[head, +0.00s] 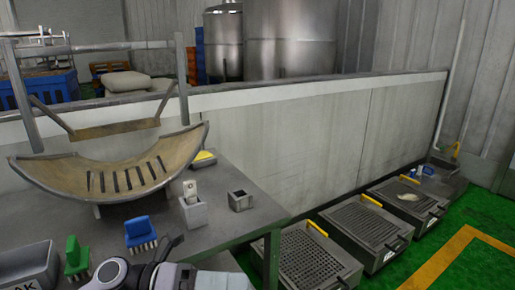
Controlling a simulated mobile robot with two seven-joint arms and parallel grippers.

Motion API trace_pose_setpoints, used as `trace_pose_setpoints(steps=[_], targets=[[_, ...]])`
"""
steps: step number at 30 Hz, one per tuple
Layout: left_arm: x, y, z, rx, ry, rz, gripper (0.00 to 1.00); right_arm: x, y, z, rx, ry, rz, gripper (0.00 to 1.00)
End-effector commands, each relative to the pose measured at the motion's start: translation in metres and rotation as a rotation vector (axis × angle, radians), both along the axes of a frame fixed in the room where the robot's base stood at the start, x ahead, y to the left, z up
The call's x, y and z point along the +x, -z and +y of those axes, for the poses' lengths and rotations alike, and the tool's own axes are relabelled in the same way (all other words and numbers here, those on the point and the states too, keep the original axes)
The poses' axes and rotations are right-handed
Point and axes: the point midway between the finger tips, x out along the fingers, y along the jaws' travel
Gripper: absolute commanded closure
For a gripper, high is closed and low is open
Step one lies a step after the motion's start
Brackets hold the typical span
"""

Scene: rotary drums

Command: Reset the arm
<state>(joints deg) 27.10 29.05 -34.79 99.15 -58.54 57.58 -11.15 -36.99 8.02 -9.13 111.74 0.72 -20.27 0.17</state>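Part of my own arm (150,275) shows at the bottom edge of the head view, left of the middle. I see a round grey joint, dark links and a pale link. A dark, narrow part points up beside the blue brush and may be a gripper, but its fingers are not clear. I cannot tell whether it is open or shut, and I see nothing held. My other arm and gripper are out of view.
The grey table (240,215) holds a curved slotted trough (85,178), blue brush (139,233), green brush (75,256), grey bin (28,268) and small metal cups (193,212). Grated metal boxes (310,262) stand on the green floor along a low wall (310,140).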

Motion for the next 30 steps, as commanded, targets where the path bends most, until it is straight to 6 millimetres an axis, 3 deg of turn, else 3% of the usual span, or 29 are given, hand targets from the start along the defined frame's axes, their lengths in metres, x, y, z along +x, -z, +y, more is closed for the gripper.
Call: trace_pose_setpoints(steps=[4,8,11,15,20,24,27,30], targets=[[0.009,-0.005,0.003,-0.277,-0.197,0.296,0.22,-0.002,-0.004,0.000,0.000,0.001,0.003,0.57],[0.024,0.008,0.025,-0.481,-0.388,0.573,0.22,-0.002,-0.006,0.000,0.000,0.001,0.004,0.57],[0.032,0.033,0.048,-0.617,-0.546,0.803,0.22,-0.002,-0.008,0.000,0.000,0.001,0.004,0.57],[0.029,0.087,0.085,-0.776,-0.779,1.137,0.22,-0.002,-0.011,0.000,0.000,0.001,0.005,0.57],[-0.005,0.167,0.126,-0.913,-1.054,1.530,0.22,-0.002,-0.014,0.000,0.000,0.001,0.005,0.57],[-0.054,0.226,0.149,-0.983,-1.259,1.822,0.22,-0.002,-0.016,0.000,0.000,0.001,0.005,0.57],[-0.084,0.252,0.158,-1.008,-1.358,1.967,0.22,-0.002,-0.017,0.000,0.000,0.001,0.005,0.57],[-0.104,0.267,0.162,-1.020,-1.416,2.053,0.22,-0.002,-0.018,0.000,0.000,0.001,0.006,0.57]])
